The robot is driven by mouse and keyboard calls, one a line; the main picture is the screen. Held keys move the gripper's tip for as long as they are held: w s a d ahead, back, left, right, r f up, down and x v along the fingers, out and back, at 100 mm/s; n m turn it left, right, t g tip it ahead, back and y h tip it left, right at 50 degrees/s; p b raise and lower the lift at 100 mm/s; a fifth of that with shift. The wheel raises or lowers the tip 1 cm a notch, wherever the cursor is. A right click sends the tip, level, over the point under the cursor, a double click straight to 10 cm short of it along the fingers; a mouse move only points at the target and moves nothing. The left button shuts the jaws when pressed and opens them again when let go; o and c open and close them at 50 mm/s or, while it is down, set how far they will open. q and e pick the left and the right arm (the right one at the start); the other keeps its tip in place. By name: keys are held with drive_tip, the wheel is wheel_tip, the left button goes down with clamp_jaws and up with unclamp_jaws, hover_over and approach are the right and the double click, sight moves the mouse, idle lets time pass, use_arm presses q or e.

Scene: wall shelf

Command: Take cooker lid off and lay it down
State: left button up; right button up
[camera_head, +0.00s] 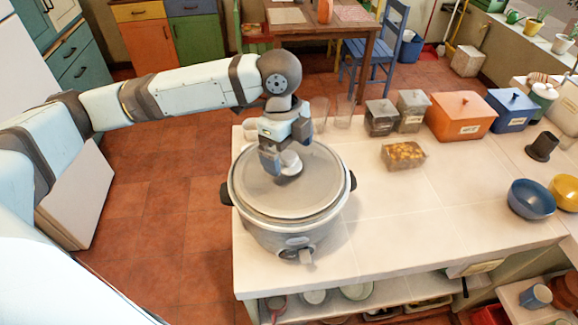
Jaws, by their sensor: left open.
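The slow cooker (268,239) is grey and round with dark side handles and a knob on its front. It stands at the left end of the white tiled counter. Its lid (252,192) is a pale disc with a darker rim and sits flat on the cooker. A light round knob (290,160) rises from the lid's middle. My left gripper (280,168) points down over the lid, open, with its fingers around or right beside the knob; the exact contact is hidden. My right gripper is not in view.
Bare counter (400,220) lies right of the cooker. Clear glasses (344,110) stand behind it, near small lidded jars (381,117) and an orange box (461,115). A tray of yellow pieces (403,155) is mid-counter. A blue bowl (531,198) is at right.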

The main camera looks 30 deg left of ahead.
use_arm(q)
wheel_tip(320, 180, down, 2)
drive_tip(key=shift+d+f, duration=0.1)
drive_tip(key=shift+s, duration=0.1)
clamp_jaws()
